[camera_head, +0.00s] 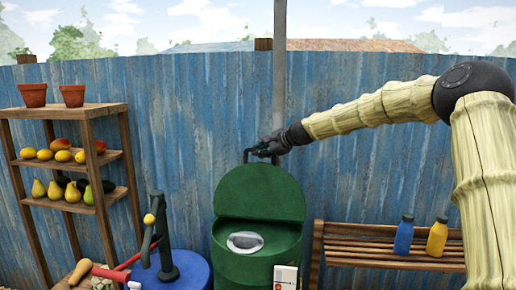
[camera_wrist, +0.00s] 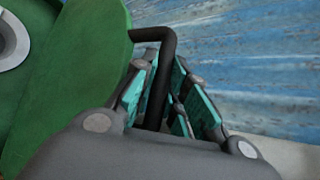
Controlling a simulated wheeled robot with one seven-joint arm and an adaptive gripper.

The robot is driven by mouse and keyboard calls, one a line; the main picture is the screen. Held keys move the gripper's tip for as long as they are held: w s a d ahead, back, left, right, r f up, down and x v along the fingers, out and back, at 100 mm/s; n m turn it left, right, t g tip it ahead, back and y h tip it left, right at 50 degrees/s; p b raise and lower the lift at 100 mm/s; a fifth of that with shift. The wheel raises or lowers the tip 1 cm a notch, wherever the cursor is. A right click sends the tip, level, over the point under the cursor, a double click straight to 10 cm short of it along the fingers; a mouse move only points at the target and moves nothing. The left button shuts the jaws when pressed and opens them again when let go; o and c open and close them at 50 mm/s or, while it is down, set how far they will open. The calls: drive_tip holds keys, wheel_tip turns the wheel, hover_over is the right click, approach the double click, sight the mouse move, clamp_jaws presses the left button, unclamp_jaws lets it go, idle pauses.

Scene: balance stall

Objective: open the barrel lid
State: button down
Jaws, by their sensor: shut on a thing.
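The green barrel (camera_head: 240,268) stands in front of the blue fence. Its round green lid (camera_head: 262,190) is raised and tilted up at the back, and the barrel's mouth shows below it with a pale round thing (camera_head: 245,242) inside. The lid's black handle (camera_head: 247,155) stands at the lid's top edge. My gripper (camera_head: 264,150) is at this handle, and in the wrist view its teal-padded fingers (camera_wrist: 157,95) are shut around the dark handle bar (camera_wrist: 166,50). The lid (camera_wrist: 80,80) also fills the left of the wrist view.
A wooden shelf (camera_head: 95,110) with pots and fruit stands at the left. A blue drum (camera_head: 190,272) with a dark hand pump (camera_head: 165,240) is beside the barrel. A slatted bench (camera_head: 360,240) with a blue bottle (camera_head: 404,236) and a yellow bottle (camera_head: 437,237) is at the right. The corrugated fence (camera_head: 180,130) is close behind.

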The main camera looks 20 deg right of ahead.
drive_tip(key=shift+d+f, duration=0.1)
drive_tip(key=shift+f, duration=0.2)
drive_tip(key=c, duration=1.4)
unclamp_jaws()
drive_tip(key=shift+w, duration=0.1)
drive_tip(key=shift+c, duration=0.2)
drive_tip(key=shift+r, duration=0.2)
drive_tip(key=shift+s+r, duration=0.1)
drive_tip(key=shift+s, duration=0.15)
drive_tip(key=v, duration=1.1)
drive_tip(key=shift+d, duration=0.25)
drive_tip(key=shift+s, duration=0.1)
